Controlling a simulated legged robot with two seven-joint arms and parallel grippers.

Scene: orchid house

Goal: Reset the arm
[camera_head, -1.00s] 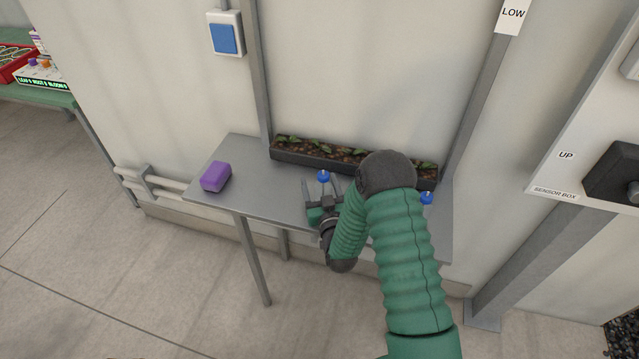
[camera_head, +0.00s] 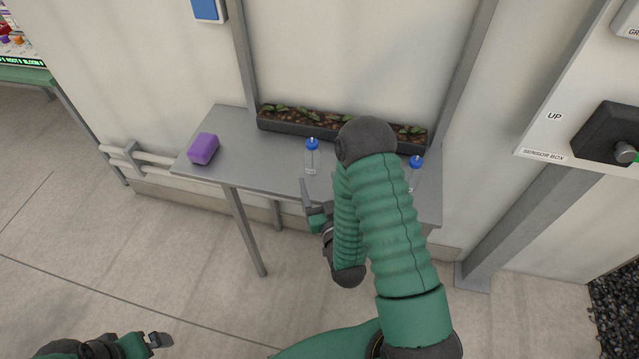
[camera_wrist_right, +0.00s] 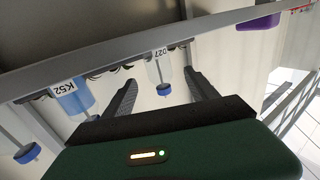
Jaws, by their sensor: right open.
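My right gripper (camera_head: 309,196) is open at the front edge of the grey table, partly hidden by my own green arm. It shows empty in the right wrist view (camera_wrist_right: 162,88). A clear bottle with a blue cap (camera_head: 312,158) stands on the table just beyond it. In the wrist view, which looks upside down, the bottle labelled 027 (camera_wrist_right: 159,68) appears between the fingers but farther off. The K52 bottle (camera_wrist_right: 72,97) holds blue liquid beside it. Another blue-capped bottle (camera_head: 415,172) stands right of my arm. My left gripper (camera_head: 160,341) shows at the bottom left; its jaws are unclear.
The grey table (camera_head: 255,170) stands against the wall, with a purple block (camera_head: 203,149) at its left end and a planter of seedlings (camera_head: 290,124) along the back. A sensor box panel (camera_head: 565,120) is at right. The floor left of the table is clear.

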